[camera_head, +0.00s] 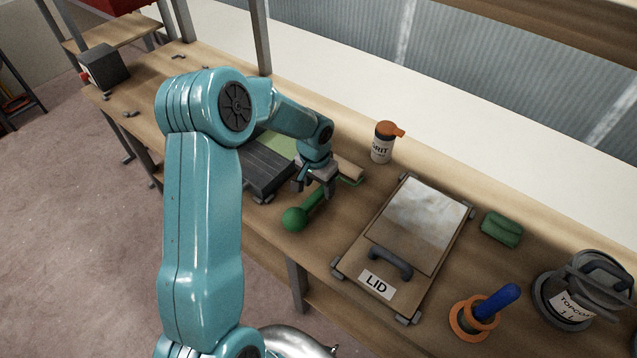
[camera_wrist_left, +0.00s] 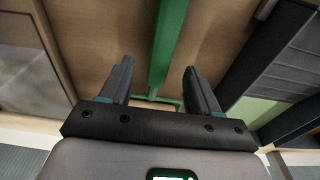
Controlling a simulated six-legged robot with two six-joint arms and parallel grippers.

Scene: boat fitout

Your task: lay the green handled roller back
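The green handled roller lies on the bench; its green handle (camera_head: 311,203) ends in a round green knob (camera_head: 294,219), and its pale sleeve (camera_head: 348,168) shows beyond my gripper. My left gripper (camera_head: 314,190) is above the handle, pointing down. In the left wrist view the gripper (camera_wrist_left: 158,70) is open, with the green handle (camera_wrist_left: 168,45) running between and beyond its fingers; neither finger visibly touches it. Part of the roller is hidden by my gripper in the head view. My right gripper is not in view.
A dark tray (camera_head: 268,178) lies just left of the roller. A grit bottle (camera_head: 382,143) stands behind. A board marked LID (camera_head: 429,215) lies to the right, then a green bundle (camera_head: 502,228), a blue-handled tool (camera_head: 490,304) and a topcoat can (camera_head: 575,295).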

